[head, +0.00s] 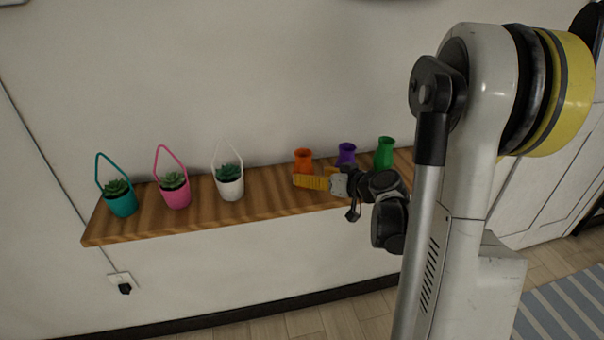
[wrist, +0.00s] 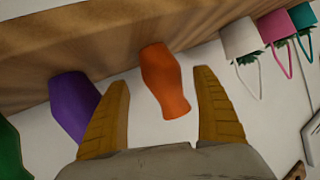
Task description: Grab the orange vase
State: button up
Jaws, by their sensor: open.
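The orange vase (head: 303,158) stands upright on the wooden shelf (head: 262,196), to the left of a purple vase (head: 346,153) and a green vase (head: 384,150). My gripper (head: 297,181) is at the shelf, in front of the orange vase, and hides its lower part in the head view. In the wrist view the orange vase (wrist: 166,82) shows whole, between and beyond the tips of my open, empty yellow fingers (wrist: 163,95). The purple vase (wrist: 72,104) lies partly behind the left finger there.
White (head: 229,182), pink (head: 175,191) and teal (head: 121,200) hanging-style planters with succulents stand on the shelf's left part. A plain wall backs the shelf. A bare stretch of shelf lies between the white planter and the orange vase.

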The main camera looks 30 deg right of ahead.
jog(key=b+x, duration=0.1)
jog(key=x, duration=0.4)
jog(key=shift+w+a+b, duration=0.1)
jog(key=shift+b, duration=0.3)
jog(key=c, duration=1.3)
